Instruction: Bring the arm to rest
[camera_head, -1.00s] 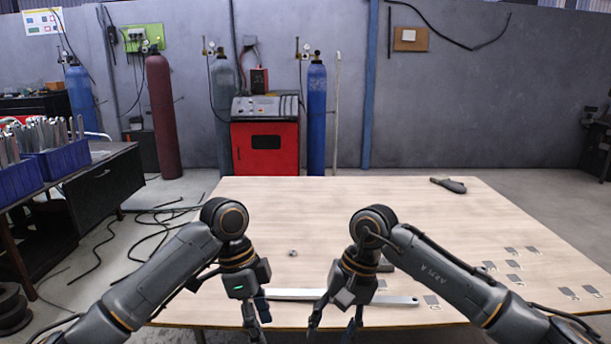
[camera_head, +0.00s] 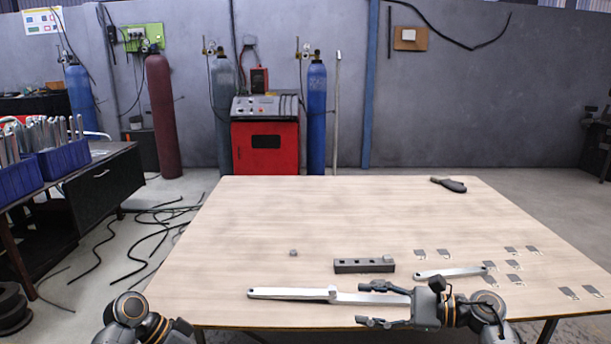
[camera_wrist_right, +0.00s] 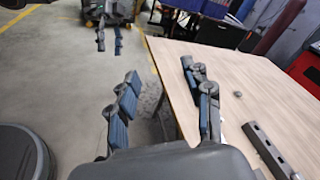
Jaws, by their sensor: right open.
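My right gripper (camera_head: 366,304) is open and empty over the front edge of the wooden table (camera_head: 300,215), its fingers pointing left in the head view. In the right wrist view its two blue-padded fingers (camera_wrist_right: 163,103) stand wide apart with nothing between. My left arm is folded low at the bottom left of the head view, its gripper out of that picture. The left gripper (camera_wrist_right: 109,41) shows small at the top of the right wrist view, fingers apart and empty, off the table.
A long pale bar (camera_head: 290,293) lies beside the right gripper, partly hidden by it. Behind are a dark block with holes (camera_head: 352,267), a small nut (camera_head: 293,253) and a shorter bar (camera_head: 450,272). Several small plates (camera_head: 512,265) lie right. The table's far left is clear.

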